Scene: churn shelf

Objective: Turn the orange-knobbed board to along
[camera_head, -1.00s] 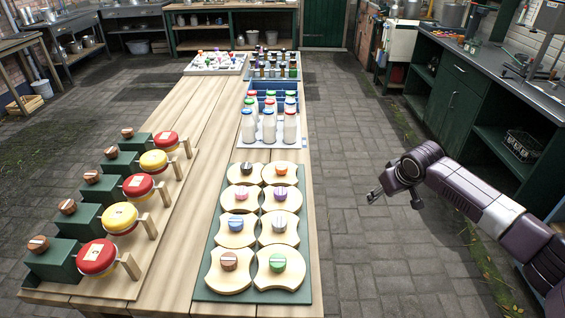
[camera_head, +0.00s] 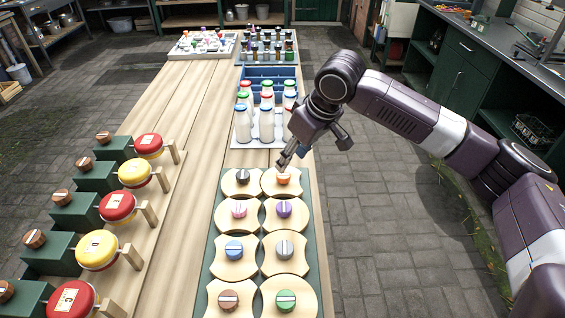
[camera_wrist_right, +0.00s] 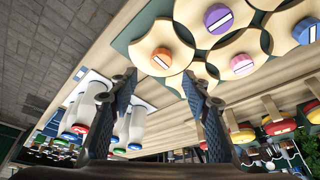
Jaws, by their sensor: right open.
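The orange-knobbed board (camera_head: 268,188) lies at the far right of the green panel (camera_head: 223,188), its orange knob (camera_head: 283,179) on top. In the right wrist view the orange knob (camera_wrist_right: 163,58) shows a pale stripe, slanting differently from the purple knob's stripe. My right gripper (camera_head: 285,161) reaches down from the right, over the far edge of this board, partly covering it. In the wrist view the open right gripper (camera_wrist_right: 158,82) has its fingers apart, with nothing between them and the orange knob just beyond the tips. My left gripper is not in view.
Several other knobbed boards, including the purple-knobbed one (camera_head: 284,210), fill the panel closely. White bottles (camera_head: 266,125) stand just behind it. Churns (camera_head: 118,208) on stands line the left side. A bare table strip (camera_head: 180,160) runs between; open floor lies right.

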